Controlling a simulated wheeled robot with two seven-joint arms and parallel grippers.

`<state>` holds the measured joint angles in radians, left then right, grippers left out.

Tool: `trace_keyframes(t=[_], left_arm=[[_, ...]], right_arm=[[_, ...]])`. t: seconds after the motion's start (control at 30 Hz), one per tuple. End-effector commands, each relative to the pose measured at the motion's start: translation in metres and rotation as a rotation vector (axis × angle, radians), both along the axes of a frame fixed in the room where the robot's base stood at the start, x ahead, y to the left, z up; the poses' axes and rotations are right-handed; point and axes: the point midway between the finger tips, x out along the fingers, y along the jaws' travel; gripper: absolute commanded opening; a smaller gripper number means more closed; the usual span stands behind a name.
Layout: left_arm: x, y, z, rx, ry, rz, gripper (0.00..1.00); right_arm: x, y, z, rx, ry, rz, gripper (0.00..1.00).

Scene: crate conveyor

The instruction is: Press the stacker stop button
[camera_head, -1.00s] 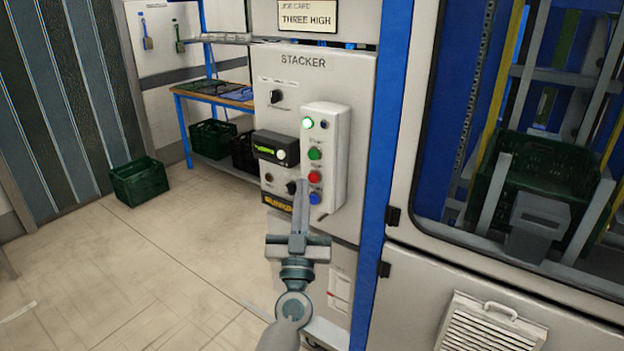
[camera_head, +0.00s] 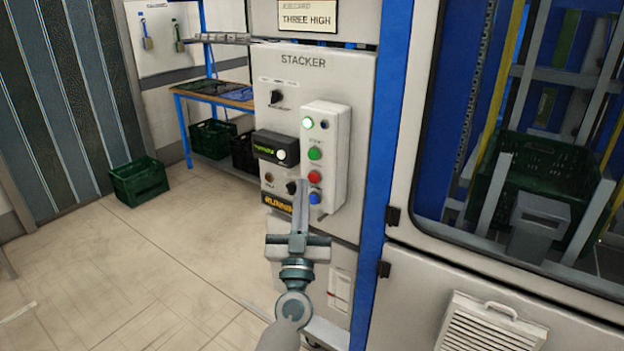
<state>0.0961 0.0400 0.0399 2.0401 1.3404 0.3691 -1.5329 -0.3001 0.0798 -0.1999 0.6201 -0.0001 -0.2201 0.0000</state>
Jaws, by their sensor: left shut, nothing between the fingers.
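The stacker panel (camera_head: 352,75) stands upright in the middle of the head view. A white button box (camera_head: 338,165) on it carries a lit green lamp (camera_head: 307,123), a green button (camera_head: 314,153), a red button (camera_head: 315,177) and a blue button (camera_head: 314,198) in a column. The small labels are too blurred to read. My left gripper (camera_head: 300,186) is shut and empty. Its fingers point up, with the tips just left of the red and blue buttons in the picture. Whether they touch the box cannot be told. My right gripper is not in view.
A small display (camera_head: 276,148) and dark knobs sit left of the button box. A blue post (camera_head: 385,130) and a windowed cabinet with a green crate (camera_head: 540,160) are at right. Another green crate (camera_head: 139,181) stands on the floor at left. The floor between is clear.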

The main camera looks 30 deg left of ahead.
Motion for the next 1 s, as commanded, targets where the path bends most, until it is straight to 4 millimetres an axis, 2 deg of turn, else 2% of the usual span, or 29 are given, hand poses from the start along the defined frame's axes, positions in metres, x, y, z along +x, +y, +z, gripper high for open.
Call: trace_keyframes(t=[1.0], left_arm=[[0.0085,-0.0006,0.0003,0.001,0.0,0.001,0.0]], right_arm=[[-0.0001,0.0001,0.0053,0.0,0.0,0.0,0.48]])
